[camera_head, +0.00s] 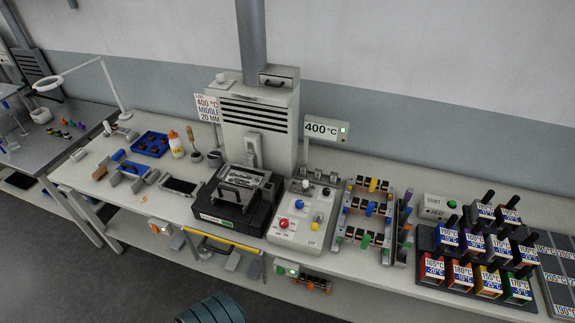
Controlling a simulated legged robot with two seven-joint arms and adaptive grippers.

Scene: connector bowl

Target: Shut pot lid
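A black solder pot (222,214) sits near the bench's middle, in front of a white fume unit. A metallic grey plate with a dark handle, which looks like the pot's lid (240,184), is at the top of the pot. I cannot tell from this view whether it lies fully closed or is raised. Neither of my grippers is in view.
The fume unit (258,120) stands behind the pot. A white control box (301,218) with colored knobs is close on its right. A black tray (180,187) lies to its left. Several labelled pots (472,245) crowd the right. A teal ribbed object (212,308) is below the bench.

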